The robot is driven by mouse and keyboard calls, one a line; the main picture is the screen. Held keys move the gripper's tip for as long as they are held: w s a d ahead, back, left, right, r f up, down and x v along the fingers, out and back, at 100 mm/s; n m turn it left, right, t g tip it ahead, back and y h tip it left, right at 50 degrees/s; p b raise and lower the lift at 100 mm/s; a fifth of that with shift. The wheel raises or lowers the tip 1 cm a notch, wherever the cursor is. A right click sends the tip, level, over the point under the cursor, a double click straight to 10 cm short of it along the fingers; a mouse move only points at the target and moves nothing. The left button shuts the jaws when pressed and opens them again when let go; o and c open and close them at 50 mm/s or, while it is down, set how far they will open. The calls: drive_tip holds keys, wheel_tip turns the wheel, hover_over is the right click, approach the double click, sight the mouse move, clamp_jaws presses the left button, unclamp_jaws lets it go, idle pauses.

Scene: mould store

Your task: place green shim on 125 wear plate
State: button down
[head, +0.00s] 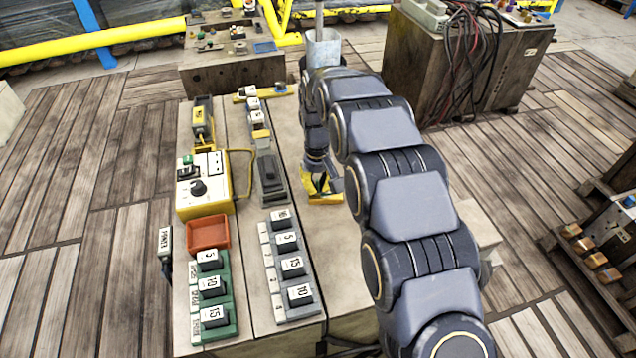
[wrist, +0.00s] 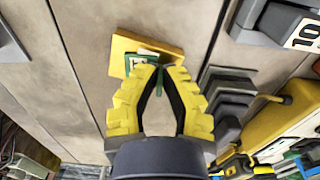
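My gripper (wrist: 160,72) has yellow fingers, and its tips nearly meet. A thin green strip shows between them, and a green piece with a white label, which looks like the green shim (wrist: 138,62), shows at the left fingertip. Just beyond the tips is a yellow angled piece (wrist: 125,45) on the pale bench top. In the head view my gripper (head: 320,185) is low over the bench's right part, with the shim not clearly visible. No label reading 125 is legible, so I cannot tell which thing is the wear plate.
Left of my gripper are a dark stepped block (head: 270,178) and a yellow control box (head: 203,190). Nearer are a grey rack (head: 290,265) and a green rack (head: 213,300) of numbered blocks, plus an orange tray (head: 208,232). Bench surface just left of my gripper is clear.

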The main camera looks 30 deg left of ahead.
sight(318, 183)
drive_tip(key=c, duration=1.2)
unclamp_jaws()
drive_tip(key=shift+o, duration=0.2)
wheel_tip(318, 183, up, 12)
drive_tip(key=shift+r, duration=0.1)
